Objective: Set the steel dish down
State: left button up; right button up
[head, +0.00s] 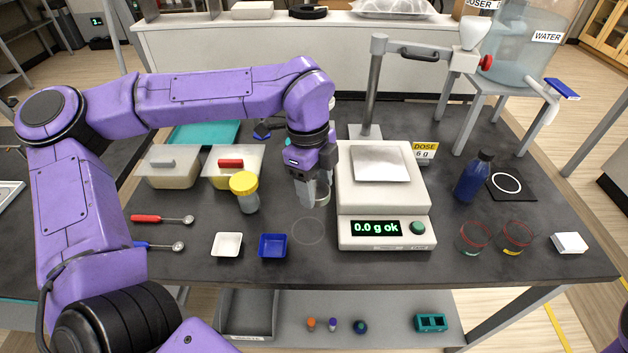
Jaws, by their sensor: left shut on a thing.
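My left gripper (312,196) points down over the dark table, just left of the scale (385,195). It is shut on the steel dish (322,194), a small round silvery dish that shows only partly behind and beside the fingers. I cannot tell whether the dish touches the table. A thin round outline (308,231) is marked on the table just in front of the gripper and is bare. The scale's square steel plate (381,163) is empty, and its display (376,228) reads 0.0 g ok. My right gripper is not in view.
A white tray (227,244) and a blue tray (273,246) lie front left of the outline. A yellow-lidded jar (245,191) and lidded boxes (233,165) stand left. A doser stand (372,90) rises behind the scale. A blue bottle (473,178) and two glasses (473,238) stand right.

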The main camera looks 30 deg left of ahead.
pick_arm(q)
jog(key=w+a+f, duration=0.1)
jog(key=f, duration=0.1)
jog(key=w+a+f+p, duration=0.1)
jog(key=a+f, duration=0.1)
jog(key=w+a+f, duration=0.1)
jog(key=f, duration=0.1)
jog(key=shift+w+a+f+p, duration=0.25)
jog(key=shift+f+p, duration=0.05)
jog(key=shift+p, duration=0.05)
notch_tip(320, 180, down, 3)
jog(key=shift+r, duration=0.2)
jog(key=shift+f, duration=0.1)
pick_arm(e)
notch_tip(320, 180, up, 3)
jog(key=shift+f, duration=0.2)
pick_arm(q)
jog(key=shift+d, duration=0.1)
jog(key=shift+f, duration=0.15)
jog(key=o, duration=1)
jog(key=shift+o, duration=0.2)
jog(key=shift+r, duration=0.45)
notch_tip(320, 180, up, 11)
jog(key=a+b, duration=0.1)
jog(key=shift+a+r, duration=0.2)
jog(key=shift+a, duration=0.05)
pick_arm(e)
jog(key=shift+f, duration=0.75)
